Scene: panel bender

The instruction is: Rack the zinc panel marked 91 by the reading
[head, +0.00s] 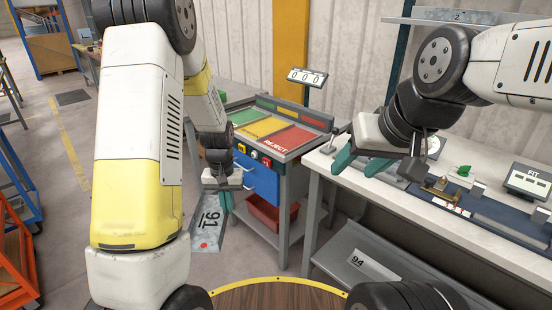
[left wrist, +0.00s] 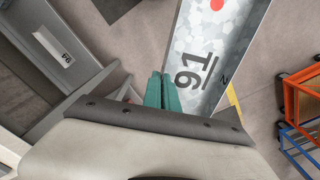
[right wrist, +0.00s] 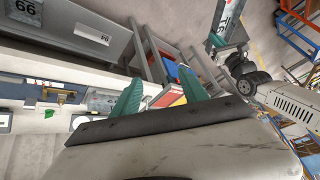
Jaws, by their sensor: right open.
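The zinc panel marked 91 (head: 212,222) hangs below my left gripper (head: 223,192), with a red dot near its lower end. In the left wrist view the teal fingertips (left wrist: 163,90) are nearly together at the edge of the panel (left wrist: 203,45), shut on it. The panel is held in the air, tilted, beside the sorting cart (head: 290,146). My right gripper (head: 360,160) is open and empty above the workbench; its fingers stand apart in the right wrist view (right wrist: 163,95). The FIT display (head: 528,181) stands on the bench; its reading is too small to tell.
The cart top has green, yellow and red REJECT areas, with a counter display (head: 307,77) behind. A red bin (head: 270,212) sits low in the cart. An orange rack (head: 14,262) stands at left; floor between is free.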

